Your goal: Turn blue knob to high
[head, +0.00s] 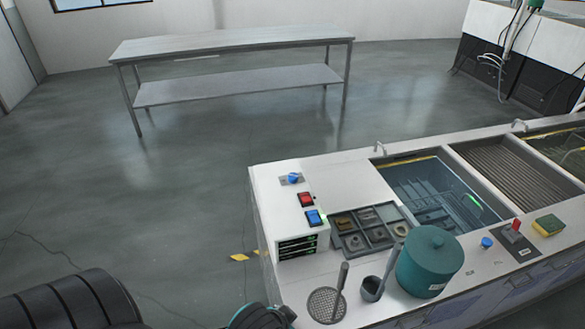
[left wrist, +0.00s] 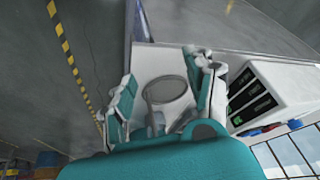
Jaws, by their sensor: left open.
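I cannot read either setting. My left gripper shows partly as a teal shape (head: 262,317) at the bottom edge of the head view, well away from both knobs. In the left wrist view its teal fingers (left wrist: 166,93) are spread apart. A grey oval, seemingly the skimmer (left wrist: 168,92), shows between them on the white surface. My right gripper is not in view.
A control box with red (head: 306,199) and blue (head: 313,217) switches and display slots (head: 298,246) stands at the left. A parts tray (head: 355,245), skimmer (head: 326,304), ladle (head: 372,288), teal pot (head: 429,262) and sponge (head: 548,225) crowd the counter before the tank (head: 440,190).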

